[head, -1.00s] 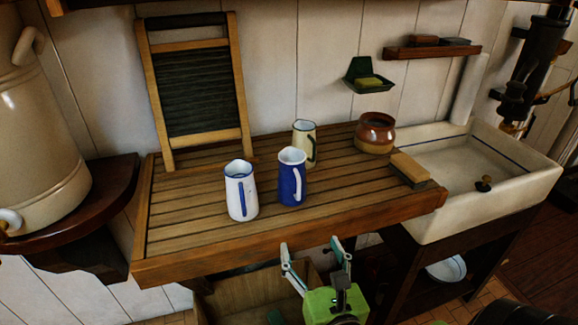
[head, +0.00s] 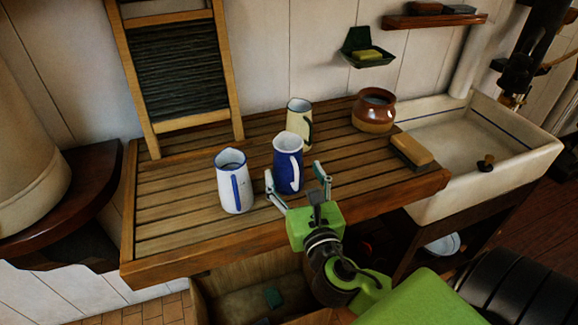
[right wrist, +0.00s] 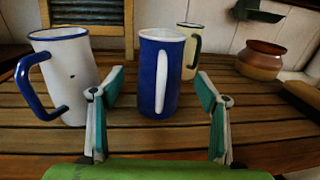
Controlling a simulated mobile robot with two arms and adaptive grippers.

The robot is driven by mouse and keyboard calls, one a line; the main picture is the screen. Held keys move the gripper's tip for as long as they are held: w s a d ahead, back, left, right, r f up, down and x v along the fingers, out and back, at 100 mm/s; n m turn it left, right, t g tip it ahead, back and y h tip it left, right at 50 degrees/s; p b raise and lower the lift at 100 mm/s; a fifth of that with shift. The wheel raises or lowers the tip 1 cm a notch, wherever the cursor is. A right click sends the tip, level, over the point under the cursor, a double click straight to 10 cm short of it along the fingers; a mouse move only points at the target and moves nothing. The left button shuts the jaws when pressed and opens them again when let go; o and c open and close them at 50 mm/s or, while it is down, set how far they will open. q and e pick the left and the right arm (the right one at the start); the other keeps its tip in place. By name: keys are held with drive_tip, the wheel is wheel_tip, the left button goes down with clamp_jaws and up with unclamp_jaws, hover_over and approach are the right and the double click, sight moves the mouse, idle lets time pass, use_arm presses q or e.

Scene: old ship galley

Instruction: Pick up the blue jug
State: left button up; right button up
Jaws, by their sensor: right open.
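The blue jug (head: 287,163) with a white handle and pale rim stands upright on the slatted wooden draining board (head: 185,248). In the right wrist view the blue jug (right wrist: 159,75) is straight ahead, its handle on the near right side. My right gripper (head: 294,187) is open and empty, just in front of the blue jug at the board's front part. In the right wrist view its fingers (right wrist: 160,110) stand apart to either side of the jug's lower part, with the jug beyond the tips. My left gripper is not in view.
A white jug with blue handle (head: 234,182) stands close left of the blue jug. A cream jug (head: 299,117) is close behind it. A brown pot (head: 374,110), a brush (head: 411,151) and a sink (head: 510,180) are to the right. A washboard (head: 181,75) leans behind.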

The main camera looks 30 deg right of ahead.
sight(292, 170)
drive_tip(key=shift+p+x, duration=0.5)
drive_tip(key=shift+x, duration=0.4)
drive_tip(key=x, duration=0.2)
drive_tip(key=shift+w+d+f+p, duration=0.1)
drive_tip(key=shift+w+d+p, duration=0.05)
drive_tip(key=shift+w+p, duration=0.15)
drive_tip(key=shift+w+d+f, duration=0.1)
drive_tip(key=shift+w, duration=0.25)
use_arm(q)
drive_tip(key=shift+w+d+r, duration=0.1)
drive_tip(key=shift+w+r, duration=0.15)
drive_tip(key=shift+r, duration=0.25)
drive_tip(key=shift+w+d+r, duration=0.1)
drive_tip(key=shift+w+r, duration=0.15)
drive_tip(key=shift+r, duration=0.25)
use_arm(e)
drive_tip(key=c, duration=1.6)
